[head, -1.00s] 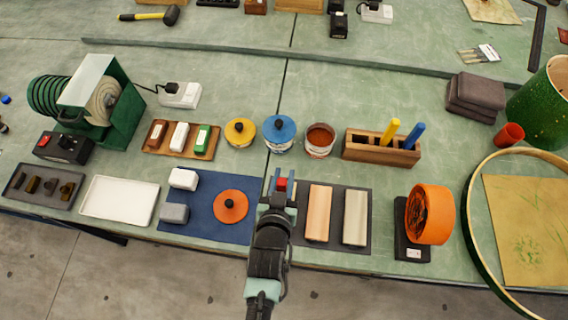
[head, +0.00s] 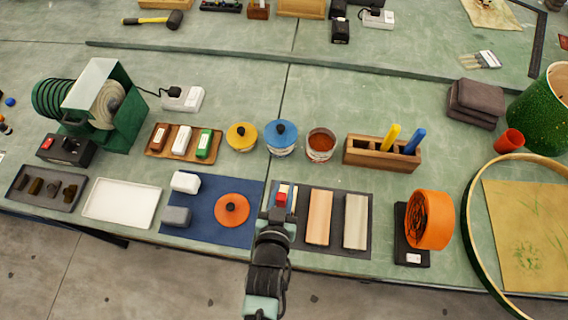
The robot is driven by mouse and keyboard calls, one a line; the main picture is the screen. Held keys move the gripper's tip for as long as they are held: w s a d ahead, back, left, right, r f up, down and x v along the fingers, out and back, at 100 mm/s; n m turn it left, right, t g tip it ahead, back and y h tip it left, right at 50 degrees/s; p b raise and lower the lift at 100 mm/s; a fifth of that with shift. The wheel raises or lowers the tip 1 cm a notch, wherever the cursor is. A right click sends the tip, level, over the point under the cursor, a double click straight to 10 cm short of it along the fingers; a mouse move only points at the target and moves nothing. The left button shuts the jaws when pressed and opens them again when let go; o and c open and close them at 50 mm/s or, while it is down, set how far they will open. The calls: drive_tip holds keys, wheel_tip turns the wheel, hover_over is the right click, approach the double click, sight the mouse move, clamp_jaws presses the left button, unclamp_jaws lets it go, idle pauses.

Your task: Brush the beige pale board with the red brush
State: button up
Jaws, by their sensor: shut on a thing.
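A pale, grey-beige board (head: 355,219) lies on the dark mat (head: 337,252) right of my gripper. A peach-toned board (head: 319,217) lies between it and my gripper. My gripper (head: 281,200) is over the left end of the mat, shut on the red brush (head: 282,194). Only a small red part of the brush shows; its bristles are hidden. A narrow pale strip shows just right of the gripper, and I cannot tell what it is. The brush is left of both boards and apart from them.
Left is a blue mat (head: 210,233) with an orange disc (head: 231,209) and two blocks. Behind stand a yellow-lidded tin (head: 241,136), a blue-lidded tin (head: 281,138), an open tin (head: 320,145) and a wooden holder (head: 381,154). An orange wheel (head: 430,220) stands right.

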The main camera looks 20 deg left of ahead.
drive_tip(key=shift+s+d, duration=0.1)
drive_tip(key=shift+s, duration=0.45)
drive_tip(key=shift+s+d+p, duration=0.2)
drive_tip(key=shift+s+p, duration=0.05)
drive_tip(key=shift+s, duration=0.4)
drive_tip(key=shift+s+d+p, duration=0.2)
drive_tip(key=shift+s, duration=0.45)
drive_tip(key=shift+w, duration=0.2)
drive_tip(key=shift+w+a+b, duration=0.2)
drive_tip(key=shift+w, duration=0.45)
drive_tip(key=shift+w+a+b, duration=0.15)
drive_tip(key=shift+w+a, duration=0.05)
drive_tip(key=shift+w, duration=0.6)
drive_tip(key=shift+w+a+b, duration=0.2)
drive_tip(key=shift+w+b, duration=0.05)
drive_tip(key=shift+w, duration=0.4)
drive_tip(key=shift+w+a+b, duration=0.2)
drive_tip(key=shift+w+b, duration=0.05)
drive_tip(key=shift+w, duration=0.5)
